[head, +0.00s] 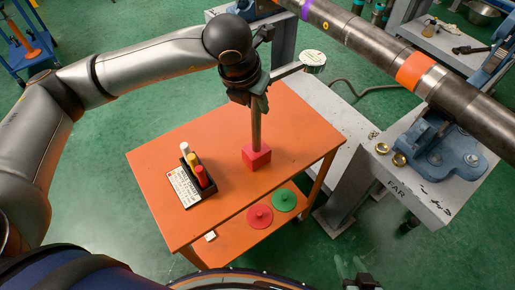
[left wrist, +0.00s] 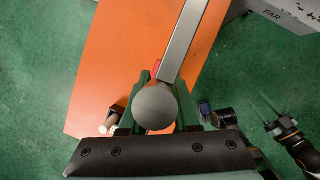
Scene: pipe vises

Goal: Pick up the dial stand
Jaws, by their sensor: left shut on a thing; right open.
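The dial stand has a red block base (head: 257,157), an upright post (head: 256,128) and a side arm reaching right to a round dial (head: 312,59). My left gripper (head: 258,98) is above the orange table, shut on the upper post. In the left wrist view a grey rounded end (left wrist: 155,106) with a long bar (left wrist: 184,42) fills the space by the jaws, and a little of the red base shows behind. The base appears at the tabletop; I cannot tell whether it touches. My right gripper (head: 362,283) is open, partly cut off at the bottom edge.
The long pipe (head: 365,48) and blue vise (head: 440,150) are to the right.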

